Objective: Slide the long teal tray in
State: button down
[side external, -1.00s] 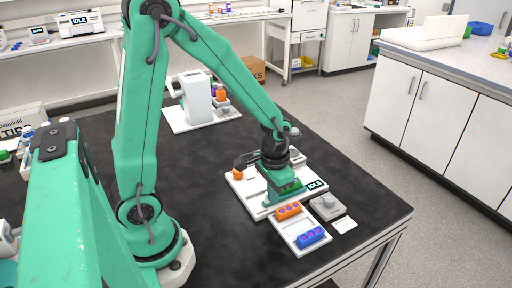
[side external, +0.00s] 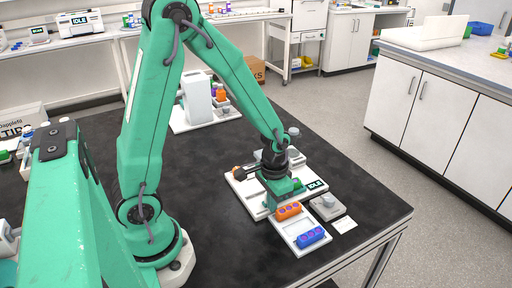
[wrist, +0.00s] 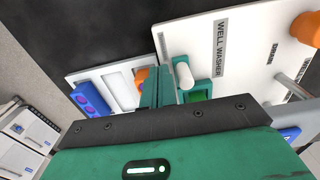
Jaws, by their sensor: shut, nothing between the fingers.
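My gripper (wrist: 158,86) is shut and empty, its teal fingers pointing down over the edge of the white well washer base. In the wrist view a teal tray (wrist: 206,86) lies right beside the fingers, with a green block (wrist: 200,96) and a white cylinder (wrist: 183,75) by it. I cannot tell whether the fingers touch the tray. In the side view my gripper (side external: 277,200) stands low at the washer, and the tray is mostly hidden behind it.
A white holder (side external: 284,233) in front of the washer carries an orange rack (side external: 288,211) and a blue rack (side external: 311,236). A grey device (side external: 328,206) stands to their right. An orange knob (wrist: 305,28) is on the washer. The black bench (side external: 220,235) is clear left of the holder.

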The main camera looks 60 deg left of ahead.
aim_at(259, 195)
jog(key=shift+a, duration=0.25)
dwell(0.4)
jog(key=shift+a, duration=3.95)
jog(key=shift+d, duration=0.15)
jog(key=shift+d, duration=0.45)
